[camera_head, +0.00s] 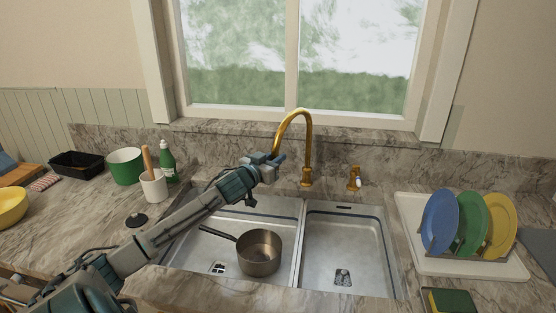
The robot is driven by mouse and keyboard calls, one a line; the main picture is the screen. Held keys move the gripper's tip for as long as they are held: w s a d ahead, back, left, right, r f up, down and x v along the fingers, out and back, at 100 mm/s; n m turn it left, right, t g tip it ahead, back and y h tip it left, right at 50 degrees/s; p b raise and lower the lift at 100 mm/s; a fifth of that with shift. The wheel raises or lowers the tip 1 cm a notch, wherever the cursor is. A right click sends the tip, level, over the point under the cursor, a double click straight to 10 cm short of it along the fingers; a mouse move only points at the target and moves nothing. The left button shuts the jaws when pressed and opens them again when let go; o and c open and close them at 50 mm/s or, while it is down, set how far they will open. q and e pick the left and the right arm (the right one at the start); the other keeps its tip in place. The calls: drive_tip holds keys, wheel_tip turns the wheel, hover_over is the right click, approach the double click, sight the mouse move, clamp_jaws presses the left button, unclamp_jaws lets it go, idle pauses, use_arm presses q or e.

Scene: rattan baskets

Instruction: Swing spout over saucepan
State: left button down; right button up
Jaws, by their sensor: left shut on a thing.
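The brass spout (309,135) rises behind the double sink and arches to the left, its free end partly hidden by my left gripper. My left gripper (277,160) is shut on the spout near that end. The saucepan (260,252) stands upright in the left basin (215,245), its dark handle pointing left and back. The spout end appears above and behind the saucepan, toward the back edge of the left basin. My right gripper is not in view.
The right basin (345,250) is empty. A brass handle (354,178) stands right of the spout. A white rack tray (408,225) with upright plates is at the right. A utensil crock (153,187), green bottle (167,163) and green pot (125,168) stand at the left.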

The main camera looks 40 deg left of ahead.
use_arm(q)
drive_tip(key=shift+a, duration=0.25)
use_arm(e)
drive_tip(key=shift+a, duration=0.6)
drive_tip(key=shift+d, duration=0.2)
use_arm(q)
drive_tip(key=c, duration=1.3)
unclamp_jaws()
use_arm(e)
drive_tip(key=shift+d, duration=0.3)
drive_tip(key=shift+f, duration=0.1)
